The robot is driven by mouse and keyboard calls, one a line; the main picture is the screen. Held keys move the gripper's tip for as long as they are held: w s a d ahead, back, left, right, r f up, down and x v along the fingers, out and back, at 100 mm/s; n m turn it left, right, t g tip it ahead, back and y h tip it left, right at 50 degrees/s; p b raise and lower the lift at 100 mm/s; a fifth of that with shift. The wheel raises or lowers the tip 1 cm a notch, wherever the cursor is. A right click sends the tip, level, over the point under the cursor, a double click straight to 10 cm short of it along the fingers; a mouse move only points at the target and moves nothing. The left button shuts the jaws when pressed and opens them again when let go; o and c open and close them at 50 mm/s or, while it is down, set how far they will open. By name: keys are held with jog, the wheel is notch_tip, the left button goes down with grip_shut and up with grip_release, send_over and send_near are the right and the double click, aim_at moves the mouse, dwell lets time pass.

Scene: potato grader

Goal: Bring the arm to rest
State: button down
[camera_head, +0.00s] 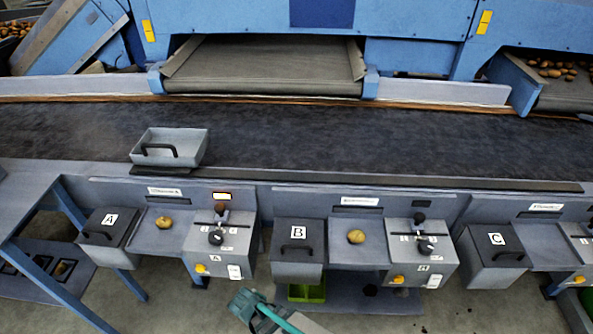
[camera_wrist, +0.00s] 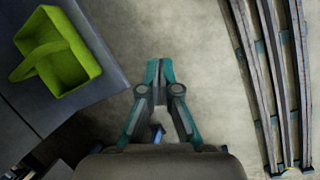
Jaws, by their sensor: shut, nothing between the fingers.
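My gripper (camera_head: 250,301) is low at the bottom of the head view, in front of and below the gap between station A and station B. In the wrist view my gripper (camera_wrist: 160,66) points over bare concrete floor, its teal fingers together and nothing between them. It touches nothing that I can see. Most of my arm is outside the head view.
A green basket (camera_wrist: 58,55) lies on a grey shelf to the left of the fingers; this green container (camera_head: 307,292) shows under station B. Metal rails (camera_wrist: 270,80) stand at right. Boxes A (camera_head: 108,236), B (camera_head: 298,252) and C (camera_head: 492,257) line the conveyor (camera_head: 330,138).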

jog(key=s+d+f+m+g+y, duration=0.1)
jog(key=s+d+m, duration=0.3)
jog(key=d, duration=0.4)
jog(key=s+d+f+m+g+y, duration=0.1)
jog(key=s+d+f+m+g, duration=0.2)
jog(key=d, duration=0.5)
jog(key=s+d+f+m+g+y, duration=0.1)
jog(key=s+d+f+m+g, duration=0.2)
jog(key=s+d+m, duration=0.2)
jog(key=s+d, duration=0.2)
jog(key=d, duration=0.1)
jog(key=shift+f+y, duration=0.25)
jog(key=shift+y, duration=0.15)
